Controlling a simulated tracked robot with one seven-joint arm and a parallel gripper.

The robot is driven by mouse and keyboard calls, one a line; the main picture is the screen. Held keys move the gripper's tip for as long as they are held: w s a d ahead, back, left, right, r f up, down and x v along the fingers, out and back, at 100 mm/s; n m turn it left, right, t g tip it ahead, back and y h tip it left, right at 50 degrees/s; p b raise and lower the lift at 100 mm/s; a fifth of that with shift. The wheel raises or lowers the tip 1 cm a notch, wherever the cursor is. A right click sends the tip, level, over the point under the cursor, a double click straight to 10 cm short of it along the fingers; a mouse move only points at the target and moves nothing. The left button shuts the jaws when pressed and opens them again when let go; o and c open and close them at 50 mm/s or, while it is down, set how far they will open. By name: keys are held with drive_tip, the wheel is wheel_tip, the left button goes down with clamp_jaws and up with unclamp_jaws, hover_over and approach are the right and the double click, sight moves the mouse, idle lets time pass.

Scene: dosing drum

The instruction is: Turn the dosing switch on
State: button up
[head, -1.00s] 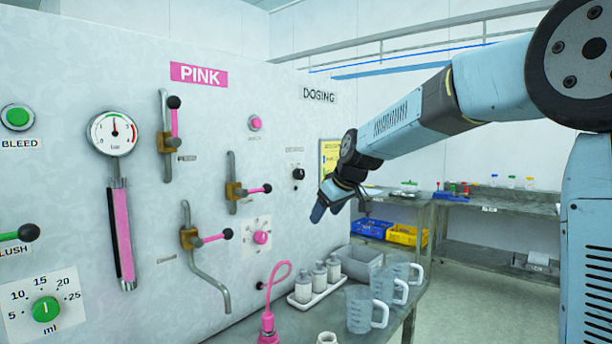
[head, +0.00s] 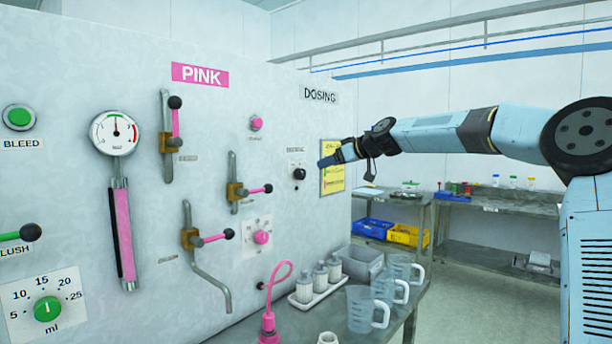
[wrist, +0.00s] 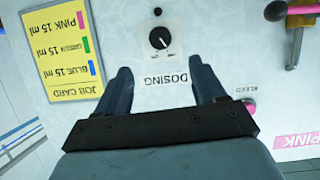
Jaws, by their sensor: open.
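The dosing switch is a round black knob on a small white plate on the wall panel. It shows in the head view (head: 299,174) and, upside down, in the wrist view (wrist: 161,38). Its white pointer slants toward the lower right in the wrist view; the small lettering is unreadable. A DOSING label (wrist: 166,79) shows between my fingers in the wrist view. My gripper (head: 325,161) is open and empty, just right of the switch in the head view. In the wrist view both fingers (wrist: 160,78) point toward the panel, short of the knob and apart from it.
A yellow job card (wrist: 62,47) is beside the switch. A pink button (head: 256,123) and several valve levers (head: 237,191) sit on the panel to the left. Below, a bench holds bottles (head: 320,275) and clear jugs (head: 367,309). Open air surrounds my gripper.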

sight(303, 175)
drive_tip(key=x, duration=1.2)
drive_tip(key=shift+w+a+f, duration=0.1)
drive_tip(key=shift+f, duration=0.15)
drive_tip(key=shift+c, duration=0.4)
drive_tip(key=c, duration=1)
drive_tip(key=m+g+y, duration=0.1)
drive_tip(key=m, duration=0.1)
drive_tip(key=m+g, duration=0.1)
drive_tip(key=m, duration=0.1)
drive_tip(key=shift+w+y, duration=0.15)
drive_tip(key=shift+y, duration=0.25)
drive_tip(key=m+y, duration=0.1)
drive_tip(key=m, duration=0.1)
drive_tip(key=m+g+y, duration=0.1)
drive_tip(key=m, duration=0.1)
drive_tip(key=shift+w+d+f+g, duration=0.1)
drive_tip(key=shift+d+f+g, duration=0.05)
drive_tip(key=shift+d+g, duration=0.15)
drive_tip(key=shift+m, duration=0.3)
